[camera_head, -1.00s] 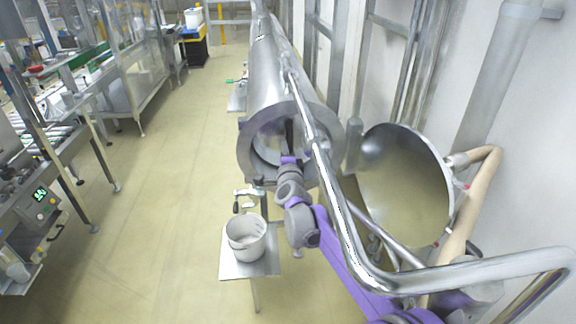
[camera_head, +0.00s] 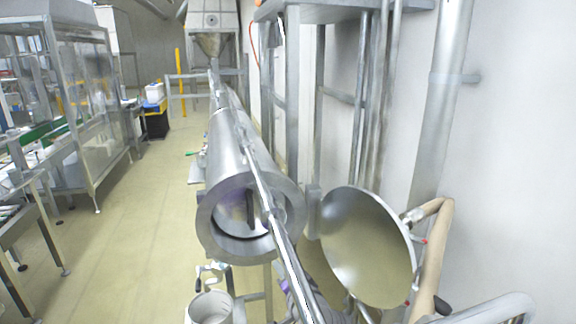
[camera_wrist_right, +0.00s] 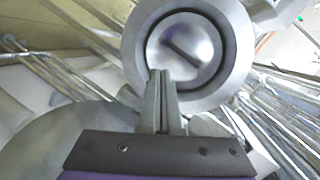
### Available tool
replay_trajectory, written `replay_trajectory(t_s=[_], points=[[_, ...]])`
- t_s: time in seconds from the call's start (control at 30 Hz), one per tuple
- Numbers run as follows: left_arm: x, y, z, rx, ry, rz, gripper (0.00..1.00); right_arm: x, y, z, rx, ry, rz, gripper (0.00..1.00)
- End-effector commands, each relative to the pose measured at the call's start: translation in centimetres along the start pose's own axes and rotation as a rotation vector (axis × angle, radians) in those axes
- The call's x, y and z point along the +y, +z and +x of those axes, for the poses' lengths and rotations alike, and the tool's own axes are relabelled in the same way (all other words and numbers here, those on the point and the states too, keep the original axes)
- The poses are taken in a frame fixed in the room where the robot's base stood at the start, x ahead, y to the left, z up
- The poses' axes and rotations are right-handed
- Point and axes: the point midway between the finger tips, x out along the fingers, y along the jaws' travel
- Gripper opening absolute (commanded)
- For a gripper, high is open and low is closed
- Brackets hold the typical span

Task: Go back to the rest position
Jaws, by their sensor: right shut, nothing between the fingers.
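My right gripper (camera_wrist_right: 161,80) shows in the right wrist view with its two fingers together and nothing between them. It points at the open round mouth of a metal cylinder (camera_wrist_right: 226,72). The fingertips overlap the lower rim of the mouth in that view; I cannot tell the exact gap. In the head view the cylinder (camera_head: 204,222) lies lengthwise, its mouth open towards me, with a dark bar inside. Only a small purple and grey part of my right arm shows there, low behind a shiny rail. My left gripper is not in view.
A round metal lid (camera_head: 365,240) stands open right of the cylinder. The shiny rail (camera_head: 262,192) runs along the cylinder towards me. A beige hose (camera_head: 437,250) hangs by the wall.

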Motion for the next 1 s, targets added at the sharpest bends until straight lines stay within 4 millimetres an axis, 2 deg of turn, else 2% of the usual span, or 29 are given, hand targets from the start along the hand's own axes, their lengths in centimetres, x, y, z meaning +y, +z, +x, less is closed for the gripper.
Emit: replay_trajectory(t_s=[0.03, 0.17, 0.3, 0.4, 0.5, 0.6, 0.7, 1.0], points=[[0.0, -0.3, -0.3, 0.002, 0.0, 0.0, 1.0, 1.8, -0.3, -2.8, -0.031, 0.055, -0.085, 0.0], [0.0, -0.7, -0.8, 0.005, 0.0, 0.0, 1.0, 7.4, 0.3, -9.6, -0.145, 0.217, -0.31, 0.0], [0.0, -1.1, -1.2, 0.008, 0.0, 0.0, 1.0, 14.3, 1.7, -17.4, -0.282, 0.407, -0.518, 0.0], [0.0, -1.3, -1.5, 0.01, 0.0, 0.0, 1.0, 18.8, 2.8, -22.5, -0.377, 0.529, -0.625, 0.0], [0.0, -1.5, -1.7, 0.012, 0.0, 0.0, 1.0, 22.1, 3.8, -26.4, -0.457, 0.624, -0.695, 0.0], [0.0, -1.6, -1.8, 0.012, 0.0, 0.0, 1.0, 24.3, 4.5, -29.0, -0.512, 0.687, -0.737, 0.0], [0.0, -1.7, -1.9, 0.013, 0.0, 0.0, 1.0, 25.3, 4.8, -30.3, -0.54, 0.718, -0.755, 0.0], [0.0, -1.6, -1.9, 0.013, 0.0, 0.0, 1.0, 25.5, 4.9, -30.5, -0.548, 0.725, -0.759, 0.0]])
